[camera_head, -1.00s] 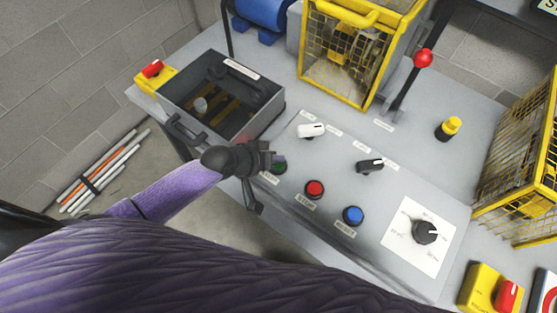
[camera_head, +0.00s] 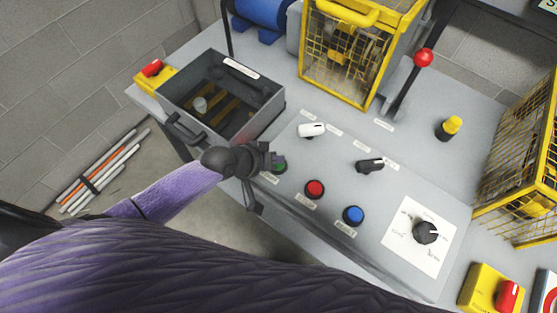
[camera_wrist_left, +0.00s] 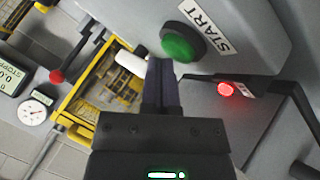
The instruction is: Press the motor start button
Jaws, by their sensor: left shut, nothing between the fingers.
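The green start button (camera_wrist_left: 183,43) has a black collar and sits beside a white START label (camera_wrist_left: 207,32) in the left wrist view. In the head view the green button (camera_head: 280,166) is partly hidden behind my left gripper (camera_head: 272,160). My left gripper also shows in the left wrist view (camera_wrist_left: 160,65), with its fingers shut and empty. Its fingertips are close to the button's lower left edge in that picture; I cannot tell whether they touch it. My right gripper is not in view.
A red button (camera_head: 315,188) and a blue button (camera_head: 353,214) are right of the green one. A white-handled switch (camera_head: 312,129), a black-handled switch (camera_head: 369,165) and a dial (camera_head: 426,232) share the panel. An open grey box (camera_head: 270,113) stands left.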

